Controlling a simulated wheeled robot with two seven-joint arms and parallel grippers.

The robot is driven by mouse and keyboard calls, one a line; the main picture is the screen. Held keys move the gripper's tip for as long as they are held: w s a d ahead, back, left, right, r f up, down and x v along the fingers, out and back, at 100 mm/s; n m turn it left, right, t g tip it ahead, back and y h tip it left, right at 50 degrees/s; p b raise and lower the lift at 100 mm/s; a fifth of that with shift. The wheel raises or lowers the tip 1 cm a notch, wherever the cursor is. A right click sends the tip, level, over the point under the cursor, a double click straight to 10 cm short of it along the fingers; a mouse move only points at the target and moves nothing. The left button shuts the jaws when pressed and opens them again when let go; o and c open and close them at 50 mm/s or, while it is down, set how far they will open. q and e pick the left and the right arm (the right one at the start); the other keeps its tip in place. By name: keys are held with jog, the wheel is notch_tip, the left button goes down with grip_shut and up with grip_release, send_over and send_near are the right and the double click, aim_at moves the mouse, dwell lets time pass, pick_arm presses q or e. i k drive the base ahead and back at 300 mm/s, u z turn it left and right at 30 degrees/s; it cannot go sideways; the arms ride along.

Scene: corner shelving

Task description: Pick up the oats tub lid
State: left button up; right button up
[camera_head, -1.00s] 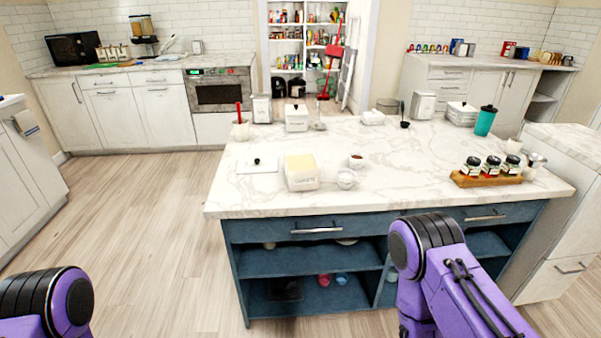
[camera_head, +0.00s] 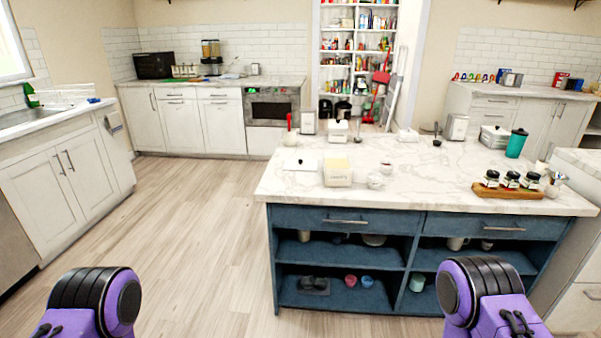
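A flat white lid with a small dark knob (camera_head: 300,164) lies on the left part of the marble island top (camera_head: 430,178). An open cream tub with lettering and pale contents (camera_head: 337,173) stands just right of it, apart from it. The lettering is too small to read for certain. My two purple arms show at the lower left and lower right, below and in front of the island. Both grippers are outside the picture, so their state is hidden.
A small white bowl (camera_head: 375,181) and a cup (camera_head: 386,166) stand right of the tub. A wooden tray of jars (camera_head: 508,191) is at the right. White canisters (camera_head: 339,133) stand at the back. The wooden floor (camera_head: 195,235) left of the island is clear.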

aim_at(300, 165)
jog(key=u, duration=0.35)
jog(key=i, duration=0.85)
jog(key=u, duration=0.2)
